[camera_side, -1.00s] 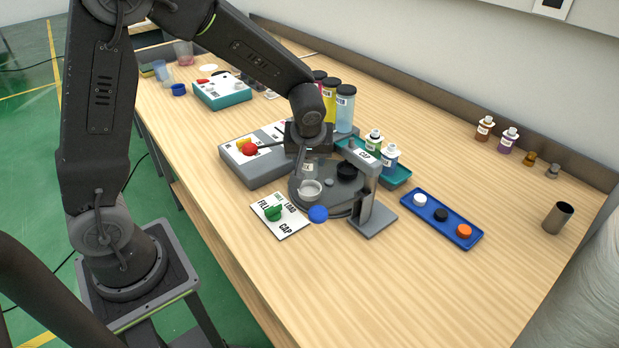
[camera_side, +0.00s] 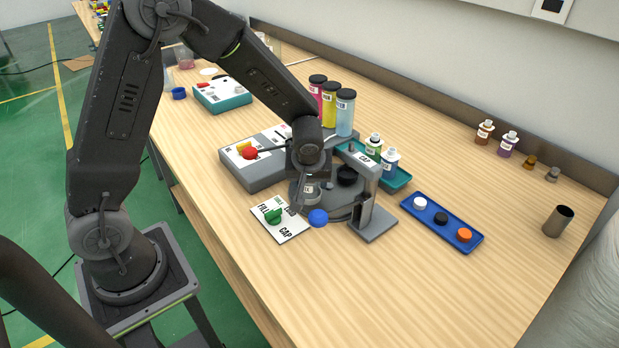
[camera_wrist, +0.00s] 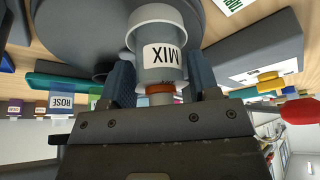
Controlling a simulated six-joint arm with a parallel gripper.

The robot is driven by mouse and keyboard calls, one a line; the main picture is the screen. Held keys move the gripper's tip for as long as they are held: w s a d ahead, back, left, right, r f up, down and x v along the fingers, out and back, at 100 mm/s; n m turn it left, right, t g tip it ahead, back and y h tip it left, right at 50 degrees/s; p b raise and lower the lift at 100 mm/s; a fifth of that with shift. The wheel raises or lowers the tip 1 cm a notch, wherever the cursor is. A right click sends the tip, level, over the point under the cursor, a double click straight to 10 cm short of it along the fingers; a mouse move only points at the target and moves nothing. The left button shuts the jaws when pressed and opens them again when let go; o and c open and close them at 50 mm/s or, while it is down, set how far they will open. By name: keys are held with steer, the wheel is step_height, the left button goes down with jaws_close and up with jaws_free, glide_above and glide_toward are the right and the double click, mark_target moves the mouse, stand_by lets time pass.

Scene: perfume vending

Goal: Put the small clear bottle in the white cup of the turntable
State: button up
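The small clear bottle (camera_wrist: 160,72) has a MIX label and an orange-brown ring at its neck. In the wrist view its far end sits within the rim of the white cup (camera_wrist: 160,13). The bottle also shows small below my wrist in the side view (camera_side: 309,192), over the cup's place on the dark turntable (camera_side: 341,207). My gripper (camera_wrist: 161,80) has one blue-grey finger on each side of the bottle, close against its body, and appears shut on it. My wrist hides much of the cup in the side view.
The grey capping post (camera_side: 366,190) stands close to the right of the turntable. A grey box with a red button (camera_side: 250,153) is to the left. The blue cap tray (camera_side: 441,222) lies to the right. Tall colour bottles (camera_side: 345,112) stand behind.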

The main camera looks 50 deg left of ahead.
steer(key=shift+o, duration=1)
steer(key=shift+r, duration=0.15)
steer(key=v, duration=1.2)
steer(key=s+d+r+m+t+h, duration=0.1)
steer(key=s+r+m, duration=0.3)
steer(key=s, duration=0.4)
steer(key=s+r+m+t+h, duration=0.1)
steer(key=s+r+m+h, duration=0.1)
steer(key=s+r+m, duration=0.3)
steer(key=s+m, duration=0.1)
steer(key=s, duration=0.3)
steer(key=shift+s+d+t+h, duration=0.25)
steer(key=shift+d+t+h, duration=0.05)
steer(key=shift+d, duration=0.1)
steer(key=shift+r, duration=0.15)
